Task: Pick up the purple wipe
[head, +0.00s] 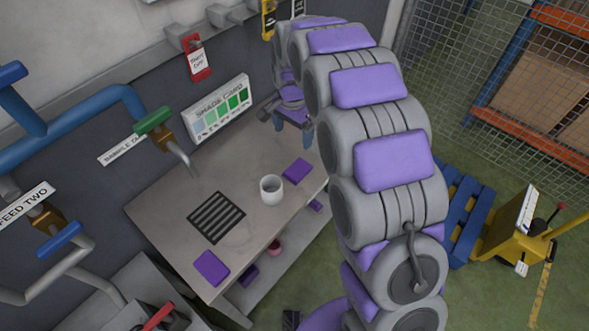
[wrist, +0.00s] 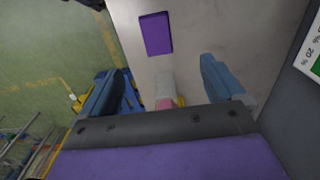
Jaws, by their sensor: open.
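A flat purple wipe (head: 297,169) lies on the bench (head: 166,210) near its right end, behind and right of a pale cup (head: 271,188). A purple piece lies flat on the pale surface in the wrist view (wrist: 156,34), ahead of the fingertips. A second purple piece (head: 211,268) lies near the front left corner of the bench. My gripper (wrist: 162,68) is open, its two blue fingers wide apart. The purple piece is apart from both fingers. In the head view my gripper is partly hidden by my arm, above the far right end of the bench.
A black slotted grate (head: 217,217) lies left of the cup. The shade card (head: 219,108) is on the wall behind. Pipes with a green valve handle (head: 154,120) stick out at left. Purple and pink items sit below the bench top. A blue pallet (head: 466,210) stands right.

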